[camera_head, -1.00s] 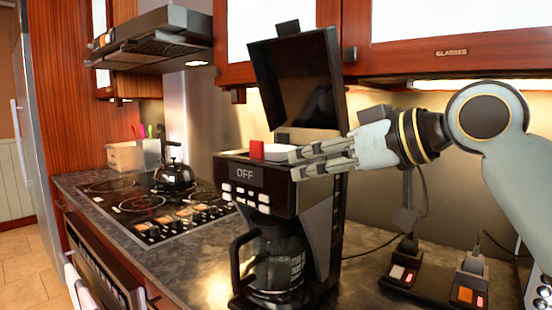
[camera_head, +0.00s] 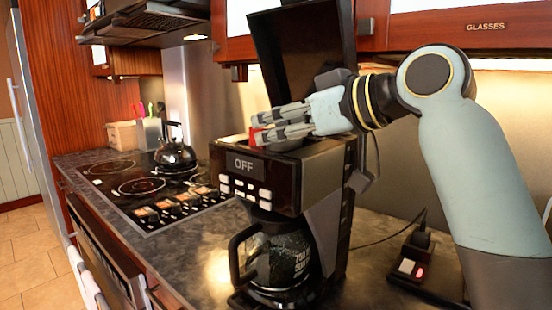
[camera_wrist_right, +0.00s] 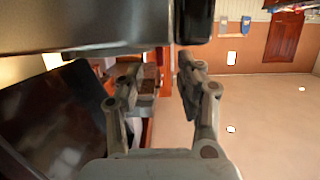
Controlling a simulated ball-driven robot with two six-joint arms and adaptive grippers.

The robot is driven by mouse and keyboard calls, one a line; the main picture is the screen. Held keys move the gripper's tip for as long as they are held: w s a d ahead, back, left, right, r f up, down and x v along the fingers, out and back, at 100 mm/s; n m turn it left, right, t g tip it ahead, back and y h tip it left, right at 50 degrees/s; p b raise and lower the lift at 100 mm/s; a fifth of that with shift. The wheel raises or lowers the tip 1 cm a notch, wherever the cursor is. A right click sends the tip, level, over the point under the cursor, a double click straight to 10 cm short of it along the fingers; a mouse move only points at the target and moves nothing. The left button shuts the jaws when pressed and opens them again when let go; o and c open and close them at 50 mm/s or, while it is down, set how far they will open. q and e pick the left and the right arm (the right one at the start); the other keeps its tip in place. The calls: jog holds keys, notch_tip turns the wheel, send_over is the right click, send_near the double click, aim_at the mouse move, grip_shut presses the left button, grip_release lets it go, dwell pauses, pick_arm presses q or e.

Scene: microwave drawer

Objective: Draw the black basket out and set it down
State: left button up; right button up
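The coffee maker (camera_head: 315,165) stands on the counter with its lid (camera_head: 303,45) raised. A red tab (camera_head: 254,136) shows at the front of its open top. A dark rim, likely the black basket (camera_head: 291,145), shows just below my fingers; most of it is hidden. My right gripper (camera_head: 262,127) reaches in from the right over the open top, its fingertips at the red tab. The right wrist view shows the two fingers (camera_wrist_right: 158,75) apart. I cannot tell whether they touch the tab. My left gripper is out of view.
A glass carafe (camera_head: 277,255) sits in the coffee maker. A stove (camera_head: 135,190) with a kettle (camera_head: 175,153) is at the left. A socket block (camera_head: 412,268) with a cord lies at the right. Some bare counter (camera_head: 205,270) shows left of the carafe.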

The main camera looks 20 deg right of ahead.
aim_at(262, 129)
jog(key=x, duration=0.3)
jog(key=shift+w+a+p, duration=0.25)
jog(key=shift+w+p, duration=0.05)
jog(key=shift+d, duration=0.1)
jog(key=shift+s, duration=0.1)
jog(key=shift+c, duration=0.4)
grip_shut()
